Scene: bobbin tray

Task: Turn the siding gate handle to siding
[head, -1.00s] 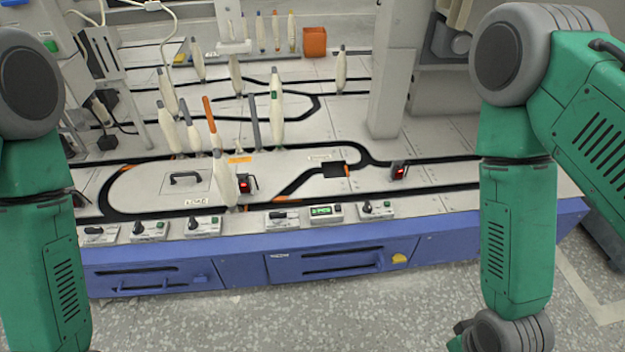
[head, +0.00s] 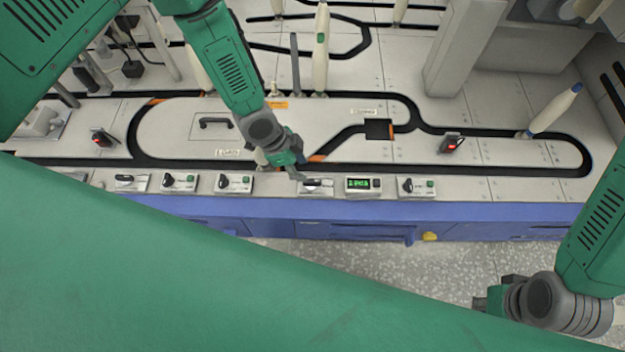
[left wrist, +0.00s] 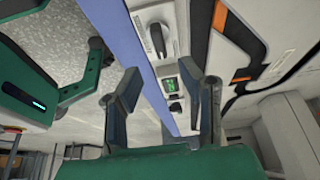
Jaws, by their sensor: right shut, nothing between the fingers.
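A small control box with a dark turning handle (head: 317,184) sits on the bench's front strip, left of the green display. Its label is too small to read, so I cannot confirm that it is the siding gate handle. My left gripper (head: 297,172) is just above and left of this box. In the left wrist view its two fingers (left wrist: 166,100) stand apart with nothing between them; the handle box (left wrist: 156,40) shows beyond them. My right gripper (head: 484,303) is shut and empty, low at the right, in front of the bench.
The display box (head: 364,185) and another knob box (head: 417,188) stand to the right; more knob boxes (head: 180,183) are to the left. Black track loops (head: 470,174) lie behind. A cream bobbin (head: 555,110) leans at the far right. The bench has a blue front (head: 470,220).

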